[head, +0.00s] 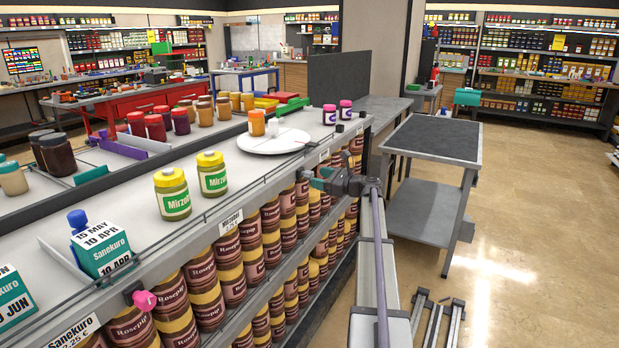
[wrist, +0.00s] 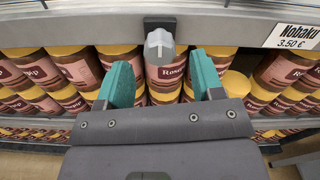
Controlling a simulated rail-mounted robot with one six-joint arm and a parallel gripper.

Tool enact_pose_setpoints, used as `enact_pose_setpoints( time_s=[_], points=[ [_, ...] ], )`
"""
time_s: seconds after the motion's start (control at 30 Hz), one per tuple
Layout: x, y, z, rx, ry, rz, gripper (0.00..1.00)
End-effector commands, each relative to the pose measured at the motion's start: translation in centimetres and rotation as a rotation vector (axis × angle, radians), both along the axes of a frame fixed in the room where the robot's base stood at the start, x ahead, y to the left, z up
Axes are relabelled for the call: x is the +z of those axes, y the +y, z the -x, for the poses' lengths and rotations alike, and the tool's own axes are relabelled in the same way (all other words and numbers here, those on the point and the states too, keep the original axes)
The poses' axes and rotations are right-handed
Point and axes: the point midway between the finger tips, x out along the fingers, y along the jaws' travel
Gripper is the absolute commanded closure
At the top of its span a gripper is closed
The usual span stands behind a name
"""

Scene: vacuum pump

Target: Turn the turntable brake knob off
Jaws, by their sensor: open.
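The turntable (head: 272,142) is a white round disc on the counter in the head view, with an orange-lidded jar and a small white item on it. In the wrist view a light grey knob (wrist: 159,45), which looks like the brake knob, sits on a dark mount at the shelf's front edge. My gripper (wrist: 163,82) is open, its teal fingers to the left and right of the knob's line. The knob appears ahead of the fingertips, not gripped. In the head view my gripper (head: 322,178) is beside the counter's front edge; I cannot make out the grey knob there.
Rows of brown jars (wrist: 115,60) fill the shelves below the edge. A price label (wrist: 294,36) hangs right of the knob. A pink knob (head: 143,300) sits farther left on the edge. A grey cart (head: 437,140) stands to the right, with open floor beyond.

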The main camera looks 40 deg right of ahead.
Motion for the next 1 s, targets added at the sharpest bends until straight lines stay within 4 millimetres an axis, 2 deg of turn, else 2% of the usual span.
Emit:
enact_pose_setpoints(
  time_s=[0.1,0.2,0.53,1.0],
  points=[
    [0.0,1.0,-2.5,0.002,0.000,0.001,0.39],
    [0.0,1.5,-3.8,0.001,0.000,0.001,0.39],
    [0.0,1.9,-4.3,0.000,0.001,0.001,0.40],
    [0.0,1.9,-4.3,0.000,0.001,0.001,0.85]
  ],
)
